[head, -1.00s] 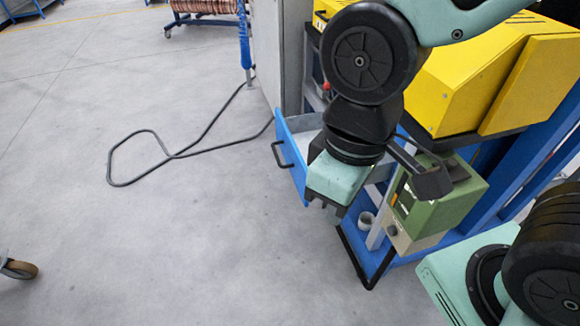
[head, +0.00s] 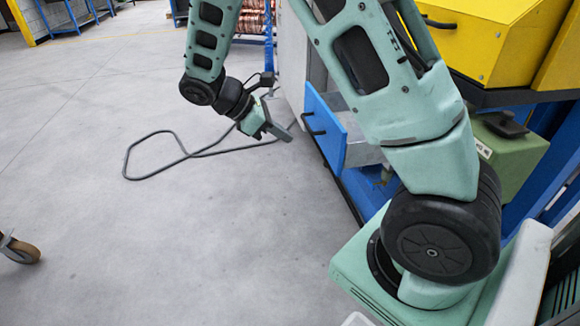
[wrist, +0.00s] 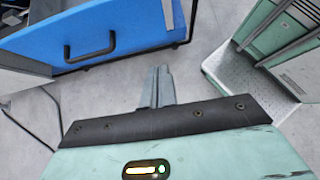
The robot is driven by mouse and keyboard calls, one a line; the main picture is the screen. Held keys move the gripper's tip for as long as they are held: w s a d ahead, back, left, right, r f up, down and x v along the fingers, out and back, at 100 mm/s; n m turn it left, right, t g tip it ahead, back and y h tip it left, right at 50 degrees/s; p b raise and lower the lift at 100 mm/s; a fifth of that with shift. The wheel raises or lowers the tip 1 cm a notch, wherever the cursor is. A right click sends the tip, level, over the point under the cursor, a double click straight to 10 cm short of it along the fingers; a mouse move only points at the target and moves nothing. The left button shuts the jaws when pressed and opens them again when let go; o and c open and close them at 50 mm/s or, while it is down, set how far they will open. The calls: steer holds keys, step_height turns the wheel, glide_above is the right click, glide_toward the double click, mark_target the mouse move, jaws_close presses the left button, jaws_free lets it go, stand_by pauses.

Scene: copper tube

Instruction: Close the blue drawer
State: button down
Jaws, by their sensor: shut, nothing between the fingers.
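The blue drawer (head: 328,138) is pulled out of the cabinet, its grey inside showing behind the blue front. Its black handle (head: 312,124) faces left. In the wrist view the blue front (wrist: 135,22) fills the upper left, with the handle (wrist: 90,48) on it. My gripper (head: 287,132) is just left of the drawer front in the head view, apart from it as far as I can tell. In the wrist view my gripper's fingers (wrist: 159,82) are together and empty, below and right of the handle. My arm hides part of the drawer and cabinet.
A yellow machine (head: 480,45) stands above the drawer on a blue frame. A green box (head: 510,150) sits to the drawer's right. A black cable (head: 185,155) lies looped on the floor. A caster wheel (head: 22,250) shows at lower left. The grey floor left of the drawer is otherwise clear.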

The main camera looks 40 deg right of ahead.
steer(key=b, duration=0.3)
glide_toward(335, 156)
steer(key=x, duration=0.5)
steer(key=shift+a+f, duration=0.35)
steer(key=shift+f, duration=0.05)
steer(key=shift+s+d+r, duration=0.1)
steer(key=shift+s+d, duration=0.2)
steer(key=shift+d, duration=0.2)
